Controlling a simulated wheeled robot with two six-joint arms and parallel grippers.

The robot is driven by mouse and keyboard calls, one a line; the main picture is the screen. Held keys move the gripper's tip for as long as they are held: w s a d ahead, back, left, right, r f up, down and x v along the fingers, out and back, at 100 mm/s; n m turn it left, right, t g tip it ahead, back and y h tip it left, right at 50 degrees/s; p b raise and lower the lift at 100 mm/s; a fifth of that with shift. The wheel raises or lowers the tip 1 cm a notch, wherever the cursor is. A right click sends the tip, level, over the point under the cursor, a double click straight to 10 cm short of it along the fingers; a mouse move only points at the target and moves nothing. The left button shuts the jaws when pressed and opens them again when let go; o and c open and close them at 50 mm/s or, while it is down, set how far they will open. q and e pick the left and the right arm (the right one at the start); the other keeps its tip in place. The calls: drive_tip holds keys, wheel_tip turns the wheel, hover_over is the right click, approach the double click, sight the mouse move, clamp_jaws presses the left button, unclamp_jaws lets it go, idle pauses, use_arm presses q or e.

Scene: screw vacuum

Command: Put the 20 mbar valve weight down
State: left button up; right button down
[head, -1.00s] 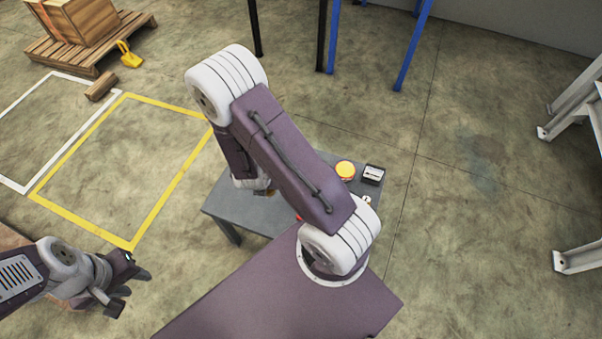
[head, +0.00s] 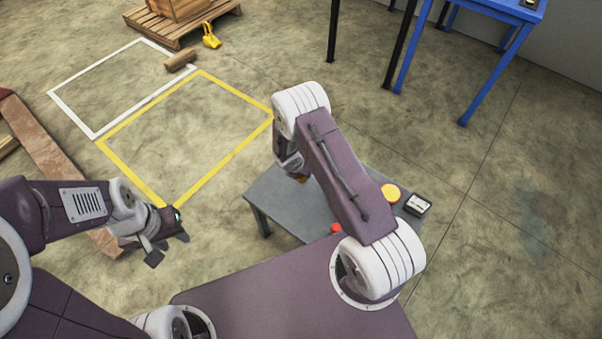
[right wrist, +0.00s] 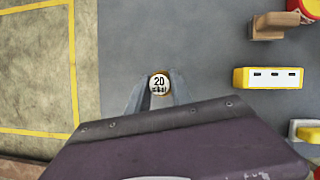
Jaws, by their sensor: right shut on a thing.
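The 20 mbar valve weight (right wrist: 159,84) is a small round piece with a white top marked "20". My right gripper (right wrist: 158,97) is shut on it, over the left part of the grey table (right wrist: 190,40). I cannot tell whether the weight touches the tabletop. In the head view my right arm covers the right gripper and most of the weight; the grey table (head: 268,195) shows around the arm. My left gripper (head: 168,250) is open and empty, over the floor left of the table.
In the right wrist view, a yellow block (right wrist: 268,77), a brown wooden piece (right wrist: 270,25) and a red-and-yellow round thing (right wrist: 308,8) stand to the right. A black-and-white box (head: 417,204) sits at the table's right end. Grey tabletop around the weight is clear.

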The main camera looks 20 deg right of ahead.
drive_tip(key=shift+w+f, duration=0.2)
drive_tip(key=shift+w, duration=0.1)
wheel_tip(320, 180, down, 4)
drive_tip(key=shift+r+b, duration=0.2)
drive_tip(key=shift+b, duration=0.45)
drive_tip(key=shift+f, duration=0.3)
drive_tip(key=c, duration=1.1)
unclamp_jaws()
drive_tip(key=shift+c, duration=0.2)
